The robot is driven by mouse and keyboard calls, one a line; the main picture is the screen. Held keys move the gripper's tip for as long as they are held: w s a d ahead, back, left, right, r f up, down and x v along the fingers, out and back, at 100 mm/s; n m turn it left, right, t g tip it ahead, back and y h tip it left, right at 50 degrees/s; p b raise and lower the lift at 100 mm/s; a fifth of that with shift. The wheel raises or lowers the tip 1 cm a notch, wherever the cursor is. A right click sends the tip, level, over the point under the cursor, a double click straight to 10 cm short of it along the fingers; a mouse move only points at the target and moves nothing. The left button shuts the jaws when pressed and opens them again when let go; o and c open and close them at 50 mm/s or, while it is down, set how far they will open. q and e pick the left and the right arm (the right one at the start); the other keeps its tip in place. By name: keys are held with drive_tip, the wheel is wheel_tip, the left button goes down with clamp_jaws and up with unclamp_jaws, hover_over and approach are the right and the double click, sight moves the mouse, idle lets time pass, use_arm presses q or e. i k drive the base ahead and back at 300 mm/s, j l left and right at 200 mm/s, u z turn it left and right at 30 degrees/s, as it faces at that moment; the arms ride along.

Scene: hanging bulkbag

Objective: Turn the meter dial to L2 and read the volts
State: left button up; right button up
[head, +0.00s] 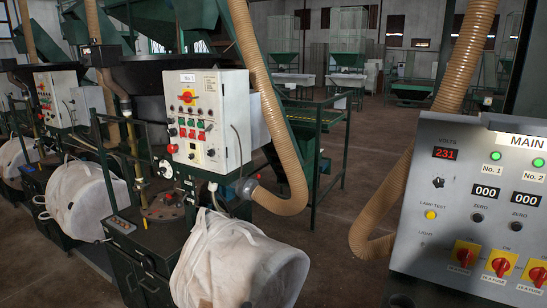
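The grey main panel (470,220) stands at the right, cut off by the right edge of the head view. The volts display (445,153) at its upper left shows red digits that read 231. The small black meter dial (438,183) sits just below the display. The dial's markings are too small to read, so I cannot tell which position it points to. Neither of my grippers is in view.
A yellow lamp-test button (431,215), two green lamps and several red-and-yellow switches (465,254) share the panel. A ribbed tan hose (385,205) runs behind its left side. A white control box (207,119) and white bags (240,262) stand left. Bare floor (335,225) lies between.

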sight(439, 182)
drive_tip(key=z, duration=1.4)
